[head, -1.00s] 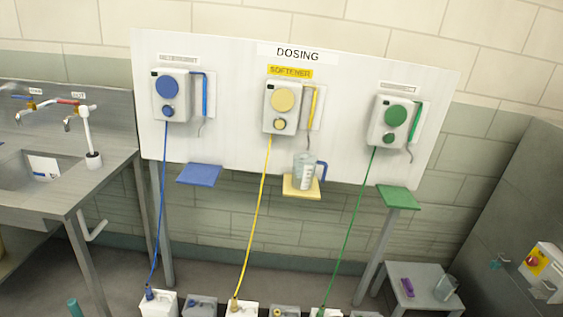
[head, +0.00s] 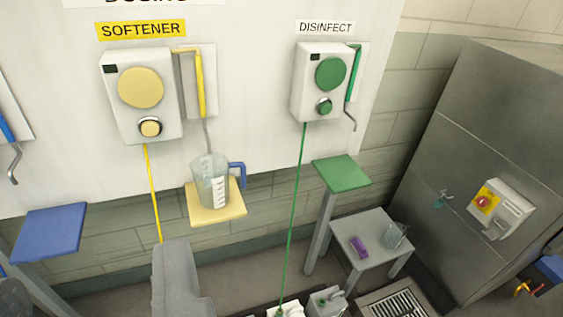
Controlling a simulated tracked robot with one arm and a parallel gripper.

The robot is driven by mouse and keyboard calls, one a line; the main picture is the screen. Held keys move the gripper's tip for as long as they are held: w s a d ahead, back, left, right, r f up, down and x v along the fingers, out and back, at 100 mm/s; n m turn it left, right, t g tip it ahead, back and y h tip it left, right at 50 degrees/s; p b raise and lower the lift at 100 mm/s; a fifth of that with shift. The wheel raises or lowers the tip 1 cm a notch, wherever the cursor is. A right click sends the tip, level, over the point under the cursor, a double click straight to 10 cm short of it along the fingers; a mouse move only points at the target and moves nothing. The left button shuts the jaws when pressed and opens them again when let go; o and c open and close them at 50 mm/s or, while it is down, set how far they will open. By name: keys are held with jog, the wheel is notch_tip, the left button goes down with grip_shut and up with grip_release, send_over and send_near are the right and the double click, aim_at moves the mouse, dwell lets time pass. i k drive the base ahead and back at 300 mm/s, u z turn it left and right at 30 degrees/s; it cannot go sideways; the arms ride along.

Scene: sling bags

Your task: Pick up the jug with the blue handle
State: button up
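The jug (head: 210,181) is a clear measuring jug with a white scale and a blue handle (head: 238,174) on its right side. It stands upright on the yellow shelf (head: 232,211) under the softener dispenser (head: 142,95). A grey rounded part, which looks like part of my arm, rises from the bottom edge below and left of the jug, apart from it in the picture. A darker grey part shows at the bottom left corner. I cannot make out gripper fingers, and nothing is seen touching the jug.
An empty blue shelf (head: 48,232) is at left and an empty green shelf (head: 342,173) at right. A low grey table (head: 375,252) holds a purple item (head: 358,246) and another clear vessel (head: 396,235). White containers (head: 326,303) stand on the floor. A green hose (head: 297,200) hangs right of the jug.

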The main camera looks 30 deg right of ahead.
aim_at(222, 181)
jog(key=z, duration=0.5)
jog(key=i, duration=0.85)
jog(key=z, duration=0.5)
jog(key=k, duration=0.8)
jog(key=z, duration=0.2)
jog(key=i, duration=0.8)
jog(key=u, duration=0.1)
